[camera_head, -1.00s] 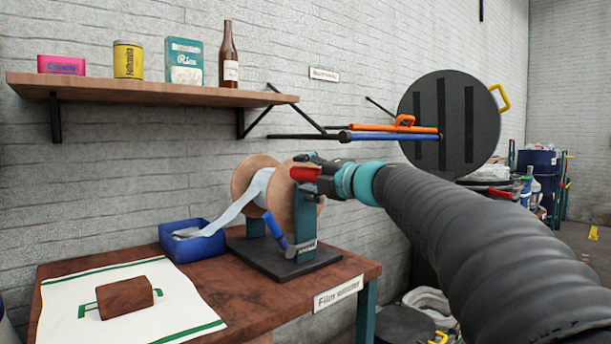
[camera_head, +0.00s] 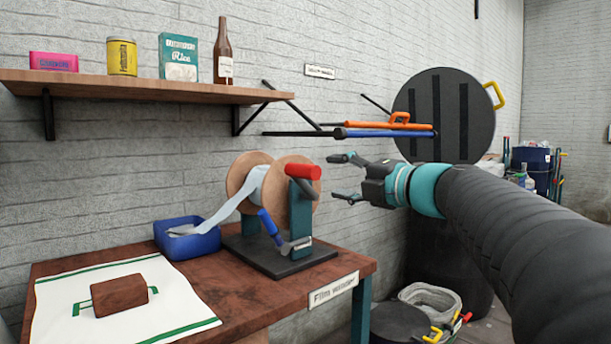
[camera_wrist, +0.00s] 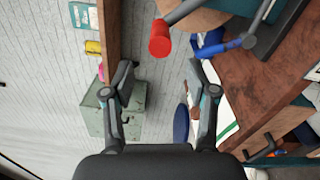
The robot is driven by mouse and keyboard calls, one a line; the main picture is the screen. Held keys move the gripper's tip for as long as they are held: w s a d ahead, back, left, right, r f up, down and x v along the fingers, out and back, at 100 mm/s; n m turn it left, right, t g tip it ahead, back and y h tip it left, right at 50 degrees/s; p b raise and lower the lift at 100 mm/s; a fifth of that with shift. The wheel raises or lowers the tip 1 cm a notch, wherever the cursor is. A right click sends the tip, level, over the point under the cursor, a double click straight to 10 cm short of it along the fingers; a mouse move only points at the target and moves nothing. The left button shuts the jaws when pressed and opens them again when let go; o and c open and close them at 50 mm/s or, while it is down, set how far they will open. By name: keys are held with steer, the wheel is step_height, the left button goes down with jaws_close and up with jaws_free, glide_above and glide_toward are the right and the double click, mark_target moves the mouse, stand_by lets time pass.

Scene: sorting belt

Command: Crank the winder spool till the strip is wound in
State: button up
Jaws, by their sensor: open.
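The film winder's wooden spool (camera_head: 268,195) stands upright in a teal stand on a black base (camera_head: 280,258). A pale strip (camera_head: 225,213) runs from the spool down to the blue bin (camera_head: 188,240), where some strip still lies. The crank's red handle (camera_head: 303,171) is at the top of the spool's near side; in the wrist view the red handle (camera_wrist: 160,39) shows ahead of the fingers. A blue-handled lever (camera_head: 269,225) sits low at the stand's front. My gripper (camera_head: 345,176) is open and empty, to the right of the red handle and apart from it.
A wooden table (camera_head: 240,290) carries the winder, a white mat (camera_head: 60,325) and a brown block (camera_head: 120,297). A shelf (camera_head: 130,88) with several goods is above. Orange and blue bars (camera_head: 390,131) stick out on the wall above my gripper.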

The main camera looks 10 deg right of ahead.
steer(key=shift+s+d, duration=0.15)
steer(key=shift+s, duration=0.1)
